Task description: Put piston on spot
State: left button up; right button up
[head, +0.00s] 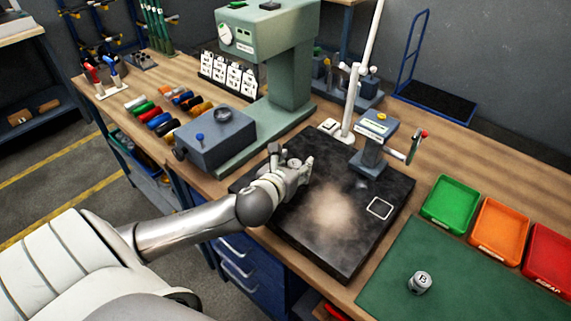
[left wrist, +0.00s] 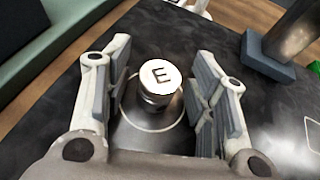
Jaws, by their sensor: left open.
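A silver piston marked E (left wrist: 160,80) stands upright on the black plate, inside a white circle outline (left wrist: 137,127). My left gripper (head: 291,157) is open, its two fingers on either side of this piston with gaps visible in the left wrist view. In the head view the gripper hides most of it. A white square outline (head: 380,208) lies empty on the right part of the black plate (head: 335,250). A second silver piston, marked B (head: 420,282), stands on the green mat. My right gripper is not in view.
A small grey press with a red-tipped lever (head: 375,140) stands at the plate's back edge, beside a white post (head: 352,100). A large green machine (head: 290,70) stands behind left. Green (head: 452,204), orange (head: 498,230) and red trays (head: 550,258) line the right, behind the green mat (head: 465,290).

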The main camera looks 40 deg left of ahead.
pick_arm(q)
jog(key=v, duration=0.7)
jog(key=shift+s+d+b, duration=0.1)
jog(key=shift+s+b, duration=0.25)
jog(key=shift+b, duration=0.05)
jog(key=shift+r+p+v, duration=0.25)
jog(key=shift+p+v, duration=0.65)
jog(key=shift+v, duration=0.35)
jog(key=shift+s+d+r+p, duration=0.1)
jog(key=shift+s+r+p, duration=0.05)
jog(key=shift+s+p, duration=0.4)
